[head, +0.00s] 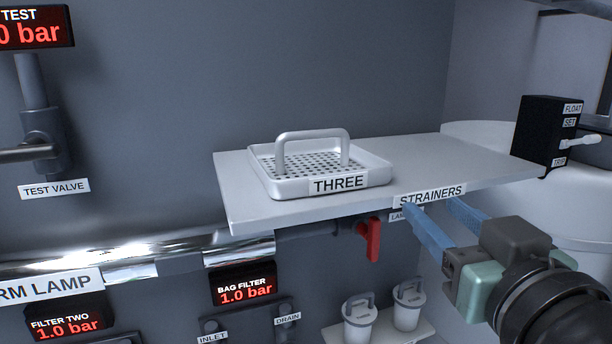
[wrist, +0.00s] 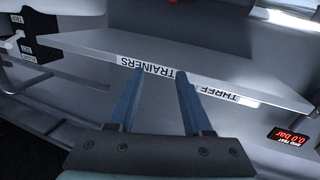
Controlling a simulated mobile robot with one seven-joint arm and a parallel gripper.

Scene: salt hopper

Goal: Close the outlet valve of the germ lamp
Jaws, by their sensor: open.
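The germ lamp (head: 140,254) is a shiny horizontal tube on the wall at left, with a label partly cut off, ending "RM LAMP". A thin dark pipe runs right from it, under the shelf, to a red valve handle (head: 373,240). The handle hangs straight down, across the pipe. A small label beside it starts with "LAM" and is partly hidden by my gripper. My gripper (head: 431,210) is open and empty, with blue fingers to the right of the handle near the shelf's front edge, not touching the handle. In the wrist view the fingers (wrist: 160,76) are apart; a red sliver shows at the top edge.
The shelf (head: 440,160) labelled STRAINERS overhangs the handle and bears a perforated tray (head: 320,172) labelled THREE. Below stand two lidded white cups (head: 360,322) on a small ledge. A black float switch box (head: 545,135) is at right. A bag filter display (head: 243,284) is lower left.

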